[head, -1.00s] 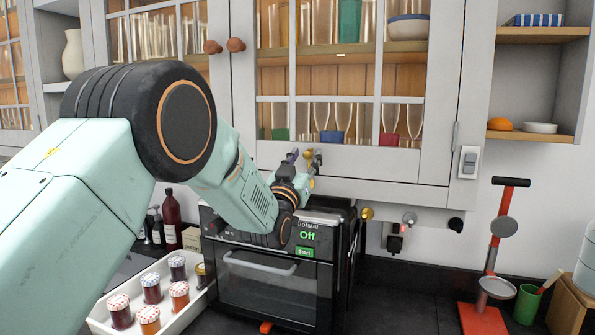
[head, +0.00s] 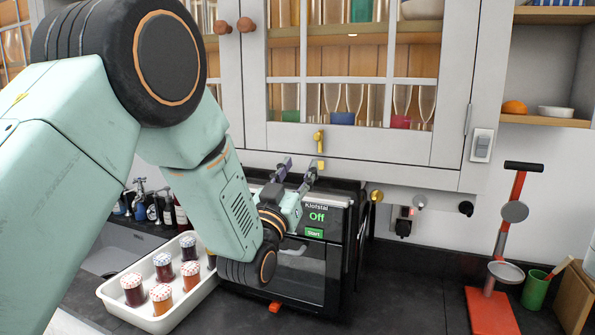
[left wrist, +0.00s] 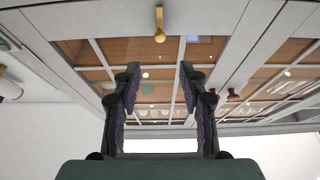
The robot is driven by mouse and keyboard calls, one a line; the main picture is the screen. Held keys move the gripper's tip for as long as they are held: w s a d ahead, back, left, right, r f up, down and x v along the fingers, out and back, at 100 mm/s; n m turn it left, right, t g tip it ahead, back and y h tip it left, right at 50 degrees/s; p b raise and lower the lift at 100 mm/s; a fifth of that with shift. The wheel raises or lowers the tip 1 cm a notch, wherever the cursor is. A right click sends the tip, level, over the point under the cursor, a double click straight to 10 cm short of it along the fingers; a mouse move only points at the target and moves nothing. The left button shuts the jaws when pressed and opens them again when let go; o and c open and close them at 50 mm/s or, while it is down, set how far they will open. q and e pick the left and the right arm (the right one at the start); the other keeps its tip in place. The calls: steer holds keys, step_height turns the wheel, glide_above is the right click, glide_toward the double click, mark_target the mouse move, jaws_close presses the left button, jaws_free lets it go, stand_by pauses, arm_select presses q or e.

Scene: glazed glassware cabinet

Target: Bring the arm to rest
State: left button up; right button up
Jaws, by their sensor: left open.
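My left gripper (head: 298,172) is open and empty, its two dark fingers pointing up just below the glazed cabinet (head: 380,157). It hangs in front of the upper part of the oven. In the left wrist view, the open fingers (left wrist: 160,72) stand apart with nothing between them. A brass fitting (head: 319,141) sits at the cabinet door's lower edge, above the fingertips and clear of them; it also shows in the left wrist view (left wrist: 160,27). The cabinet doors look shut, with glasses behind the panes. My right gripper is not in view.
The oven (head: 310,270) reads "Off" and stands below the gripper. A white tray (head: 118,300) of several jars is left of it. A red press (head: 490,310) and green cup (head: 535,289) stand at right. The dark counter between oven and press is clear.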

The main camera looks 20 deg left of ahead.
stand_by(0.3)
arm_select(q)
steer(key=s+f+g, duration=0.4)
steer(key=s+f, duration=0.1)
steer(key=f, duration=0.6)
steer(key=s+f+g, duration=0.4)
steer(key=f, duration=0.7)
steer(key=s+f+g, duration=0.3)
steer(key=s+f, duration=0.2)
steer(key=f, duration=0.7)
steer(key=s+f+g, duration=0.4)
steer(key=s+f, duration=0.1)
steer(key=s, duration=0.6)
steer(key=s+f+g, duration=0.4)
steer(key=s, duration=0.7)
steer(key=s+f+g, duration=0.4)
steer(key=s+f, duration=0.1)
steer(key=s, duration=0.6)
step_height(320, 180, down, 21)
steer(key=w+b, duration=0.1)
steer(key=b, duration=2)
steer(key=shift+a+f+n+y+b, duration=0.2)
steer(key=shift+a+n+y+b, duration=0.1)
steer(key=shift+n+y+b, duration=0.1)
steer(key=shift+r, duration=0.1)
